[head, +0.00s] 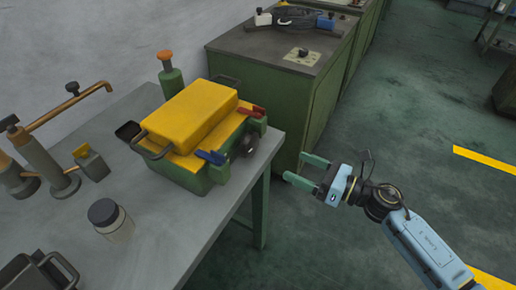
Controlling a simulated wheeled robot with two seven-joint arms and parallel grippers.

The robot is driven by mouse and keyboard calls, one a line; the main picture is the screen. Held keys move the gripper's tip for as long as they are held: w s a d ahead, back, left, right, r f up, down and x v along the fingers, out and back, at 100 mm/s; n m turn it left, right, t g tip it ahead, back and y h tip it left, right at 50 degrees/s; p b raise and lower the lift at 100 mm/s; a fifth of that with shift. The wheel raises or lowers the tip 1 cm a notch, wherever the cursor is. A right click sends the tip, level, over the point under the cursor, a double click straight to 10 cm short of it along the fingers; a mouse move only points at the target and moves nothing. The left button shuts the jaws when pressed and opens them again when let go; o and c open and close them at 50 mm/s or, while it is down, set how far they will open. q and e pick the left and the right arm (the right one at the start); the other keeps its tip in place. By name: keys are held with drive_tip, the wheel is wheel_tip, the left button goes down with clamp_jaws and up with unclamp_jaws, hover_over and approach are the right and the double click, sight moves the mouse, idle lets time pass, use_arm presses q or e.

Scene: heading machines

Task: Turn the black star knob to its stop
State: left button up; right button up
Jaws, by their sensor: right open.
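A black knob (247,144) sticks out of the right end of a green box with a yellow lid (198,112) on the grey table. Its lobes are too small to make out, and so is how far it is turned. My right gripper (306,171) is open and empty, to the right of the knob and clear of it. Its green fingers point left toward the box, over the floor beyond the table edge. My left gripper is not in view.
Red (251,110) and blue (211,157) levers flank the knob. A jar (111,220) and brass-piped fittings (55,165) stand on the table (165,235). A green cabinet (270,100) behind carries a small black knob on a plate (303,56). Floor at right is mostly free.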

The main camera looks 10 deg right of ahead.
sight(254, 146)
drive_tip(key=x, duration=1.2)
drive_tip(key=shift+w+a+p, duration=0.3)
drive_tip(key=c, duration=1)
